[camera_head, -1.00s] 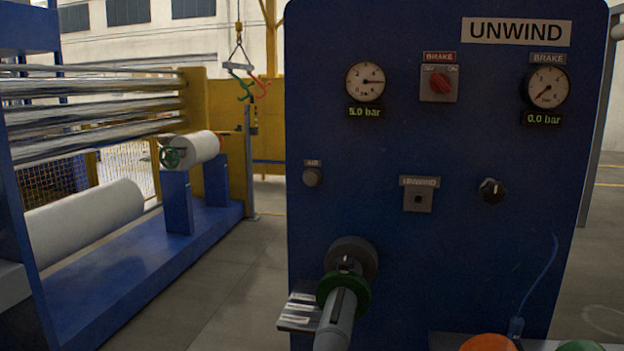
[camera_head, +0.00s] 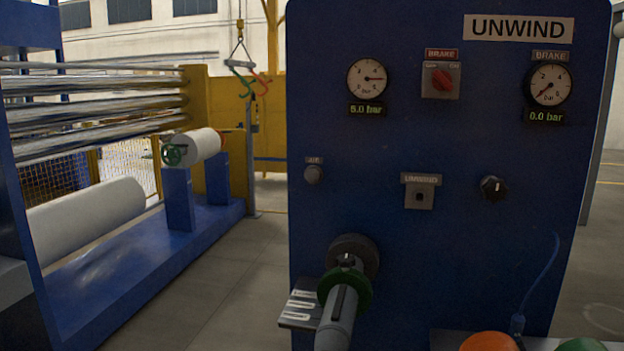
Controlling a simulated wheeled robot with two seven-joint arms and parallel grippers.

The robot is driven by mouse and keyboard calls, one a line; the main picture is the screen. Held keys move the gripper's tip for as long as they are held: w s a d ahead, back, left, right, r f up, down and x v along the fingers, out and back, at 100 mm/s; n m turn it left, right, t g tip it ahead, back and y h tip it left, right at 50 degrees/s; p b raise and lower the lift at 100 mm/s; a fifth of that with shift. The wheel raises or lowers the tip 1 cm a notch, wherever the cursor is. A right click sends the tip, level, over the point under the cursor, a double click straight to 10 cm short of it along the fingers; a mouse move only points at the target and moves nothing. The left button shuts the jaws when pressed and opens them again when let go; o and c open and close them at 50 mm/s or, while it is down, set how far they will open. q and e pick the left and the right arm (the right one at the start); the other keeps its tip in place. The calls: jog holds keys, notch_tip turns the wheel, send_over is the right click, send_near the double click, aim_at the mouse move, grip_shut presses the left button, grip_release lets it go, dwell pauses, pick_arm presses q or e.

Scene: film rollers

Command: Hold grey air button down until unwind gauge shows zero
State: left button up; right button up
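The small round grey air button (camera_head: 314,174) sits under an AIR label on the left part of the blue panel (camera_head: 390,135); nothing touches it. At the upper right, under a BRAKE label, a second gauge (camera_head: 549,85) has a display reading 0.0 bar. A red brake switch (camera_head: 441,80) is between the gauges. Neither of my grippers shows in the head view.
A grey shaft with a green ring (camera_head: 344,290) juts from the panel's lower left. A black knob (camera_head: 492,188) and an UNWIND socket (camera_head: 419,196) are on the panel. Orange (camera_head: 489,342) and green rounded things are at the bottom right. A roller machine stands left, with open floor between.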

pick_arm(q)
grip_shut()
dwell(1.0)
